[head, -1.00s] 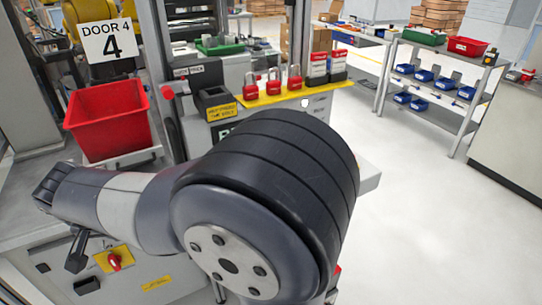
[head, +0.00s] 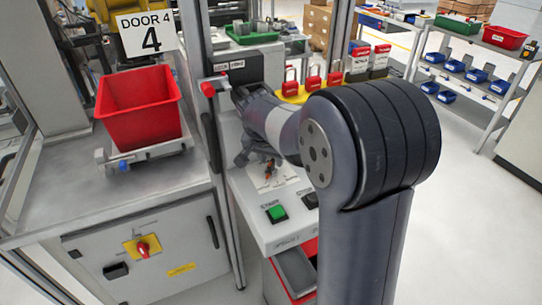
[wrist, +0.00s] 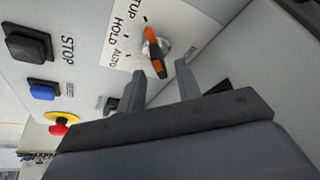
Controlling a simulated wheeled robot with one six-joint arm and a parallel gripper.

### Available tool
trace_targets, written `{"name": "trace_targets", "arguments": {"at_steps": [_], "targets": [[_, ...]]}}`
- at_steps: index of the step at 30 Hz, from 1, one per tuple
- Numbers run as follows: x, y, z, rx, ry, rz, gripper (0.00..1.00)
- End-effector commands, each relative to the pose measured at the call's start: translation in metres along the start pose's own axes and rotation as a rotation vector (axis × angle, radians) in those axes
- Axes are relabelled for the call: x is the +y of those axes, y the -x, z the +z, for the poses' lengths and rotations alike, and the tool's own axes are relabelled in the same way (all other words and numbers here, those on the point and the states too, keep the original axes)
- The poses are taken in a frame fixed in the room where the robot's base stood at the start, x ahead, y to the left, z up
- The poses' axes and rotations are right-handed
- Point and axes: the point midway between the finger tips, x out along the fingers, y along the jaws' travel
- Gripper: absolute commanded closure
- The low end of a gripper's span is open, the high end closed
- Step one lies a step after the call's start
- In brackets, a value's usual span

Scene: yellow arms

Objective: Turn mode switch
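The mode switch (wrist: 156,52) is an orange-handled knob with a metal base on a white plate lettered "...TUP", "HOLD" and "AUTO" in the wrist view. I cannot tell for certain which mark its handle points to. In the head view the switch (head: 268,170) shows small on the sloped control panel (head: 270,232), behind the START button. My gripper (wrist: 159,72) is open and empty, with its two fingers apart and their tips close to the knob, one on each side of its lower end. Contact is not clear. In the head view my arm partly hides the gripper.
A green START button (head: 276,213) is near the panel's front. The wrist view shows a black STOP button (wrist: 28,45), a blue button (wrist: 42,90) and a red emergency stop (wrist: 60,126). A red bin (head: 138,105) and a yellow-backed red switch (head: 143,247) are left.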

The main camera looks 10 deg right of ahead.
Motion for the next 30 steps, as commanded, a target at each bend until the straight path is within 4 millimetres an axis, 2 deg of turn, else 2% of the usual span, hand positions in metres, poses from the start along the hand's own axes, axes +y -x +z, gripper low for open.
{"name": "trace_targets", "arguments": {"at_steps": [4, 12, 24, 30], "targets": [[0.0001, -0.0071, 0.0014, -0.002, 0.002, 0.001, 0.67], [-0.0001, -0.0085, 0.0019, -0.001, 0.001, 0.001, 0.68], [-0.0001, -0.0083, 0.002, -0.001, 0.001, 0.0, 1.0], [-0.0001, -0.0082, 0.002, -0.001, 0.002, 0.0, 1.0]]}}
